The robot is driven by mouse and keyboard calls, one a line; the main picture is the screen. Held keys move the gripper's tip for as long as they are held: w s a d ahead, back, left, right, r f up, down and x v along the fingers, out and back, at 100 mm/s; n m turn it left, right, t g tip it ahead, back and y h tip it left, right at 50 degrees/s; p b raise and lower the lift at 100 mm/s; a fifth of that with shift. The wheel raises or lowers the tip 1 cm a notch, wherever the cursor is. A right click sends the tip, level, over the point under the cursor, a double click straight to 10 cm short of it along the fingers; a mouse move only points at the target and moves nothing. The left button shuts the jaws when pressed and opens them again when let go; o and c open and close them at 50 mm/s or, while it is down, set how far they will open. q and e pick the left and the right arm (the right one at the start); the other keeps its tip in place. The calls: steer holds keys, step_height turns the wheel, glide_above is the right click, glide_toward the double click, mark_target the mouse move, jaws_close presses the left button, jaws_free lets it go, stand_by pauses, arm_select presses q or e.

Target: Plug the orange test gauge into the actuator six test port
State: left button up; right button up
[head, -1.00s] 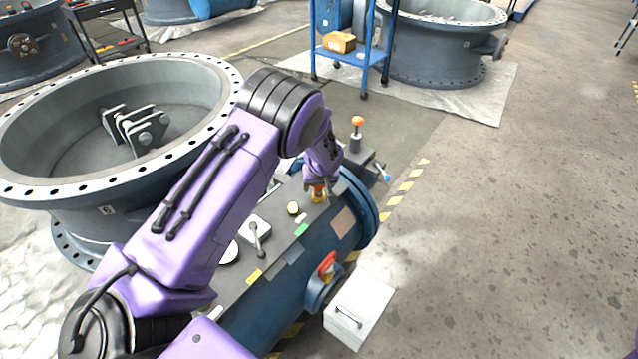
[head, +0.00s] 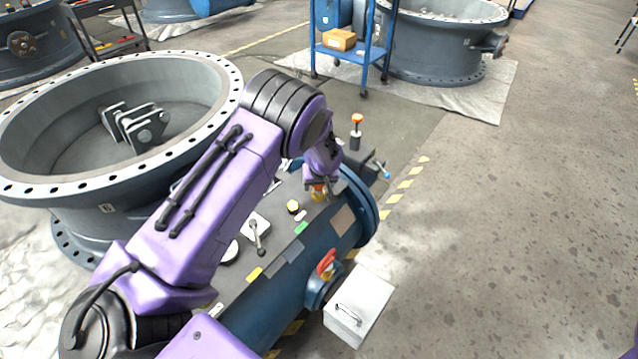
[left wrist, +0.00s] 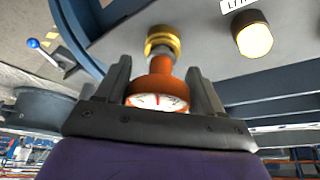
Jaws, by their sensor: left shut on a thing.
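My left gripper (head: 318,184) is above the grey top plate of the blue actuator (head: 300,262), near its far end. In the left wrist view my left gripper (left wrist: 165,85) is shut on the orange test gauge (left wrist: 158,90), whose white dial faces the camera. The gauge's metal stem points at a brass port (left wrist: 163,41) on the grey plate. The stem's tip meets or overlaps the brass ring in the picture; I cannot tell if it is inserted. A second round, brass-rimmed fitting (left wrist: 253,37) sits to the right, beside a partly cut-off label. My right gripper is not in view.
An orange-topped post (head: 357,130) and a blue-tipped lever (head: 383,172) stand beyond the gripper. A lever handle (head: 258,238) rises from the plate nearer me. A white box (head: 358,305) stands right of the actuator. A large flanged valve body (head: 120,130) is at left.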

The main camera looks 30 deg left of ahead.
arm_select(q)
steer(key=shift+f, duration=0.45)
stand_by(0.4)
steer(key=o, duration=1)
steer(key=shift+o, duration=0.5)
steer(key=shift+r, duration=0.1)
steer(key=shift+r+p, duration=3.2)
steer(key=shift+r, duration=0.5)
